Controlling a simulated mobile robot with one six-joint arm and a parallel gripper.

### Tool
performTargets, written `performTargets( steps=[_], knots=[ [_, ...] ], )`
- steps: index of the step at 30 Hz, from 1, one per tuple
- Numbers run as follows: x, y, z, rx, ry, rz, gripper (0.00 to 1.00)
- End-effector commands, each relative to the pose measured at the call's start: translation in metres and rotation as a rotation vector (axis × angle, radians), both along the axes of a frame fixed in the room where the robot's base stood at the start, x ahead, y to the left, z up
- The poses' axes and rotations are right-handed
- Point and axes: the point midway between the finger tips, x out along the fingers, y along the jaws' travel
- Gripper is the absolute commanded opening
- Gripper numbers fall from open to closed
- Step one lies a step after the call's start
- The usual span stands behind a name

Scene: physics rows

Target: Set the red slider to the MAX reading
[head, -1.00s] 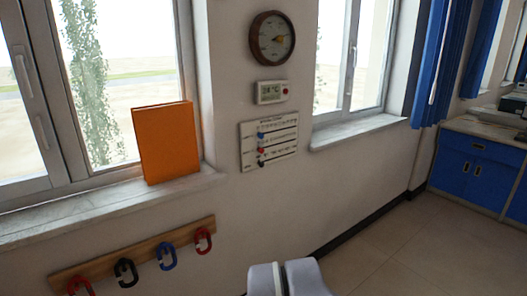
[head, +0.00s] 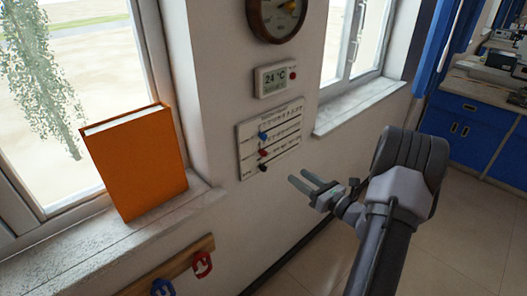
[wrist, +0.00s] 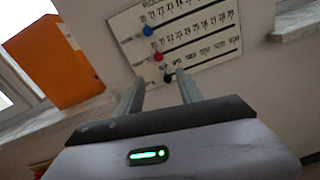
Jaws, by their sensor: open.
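The red slider (head: 263,153) is the middle of three knobs on a white wall panel (head: 289,124). It sits at the left end of its row, below the blue slider (head: 262,135) and above the black slider (head: 263,168). The wrist view also shows the red slider (wrist: 158,57) on the panel (wrist: 197,48). The row labels are too small to read surely. My gripper (head: 302,181) is open and empty, apart from the panel, to the lower right of the knobs. In the wrist view its fingers (wrist: 160,88) point toward the black slider.
A thermostat (head: 275,79) and a round gauge (head: 277,14) hang above the panel. An orange binder (head: 136,165) stands on the left windowsill (head: 75,250). A hook rack (head: 170,270) is low on the left wall. Blue cabinets (head: 468,137) stand at the right.

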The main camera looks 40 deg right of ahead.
Motion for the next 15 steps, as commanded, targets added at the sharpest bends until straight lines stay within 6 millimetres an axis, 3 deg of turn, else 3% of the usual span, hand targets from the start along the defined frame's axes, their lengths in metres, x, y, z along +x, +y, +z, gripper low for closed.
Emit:
performTargets(
  steps=[9,15],
  knots=[
    [0.097,0.008,-0.003,-0.003,-0.001,0.009,0.44],
    [0.139,0.008,-0.002,-0.002,0.001,0.007,0.44]
  ],
)
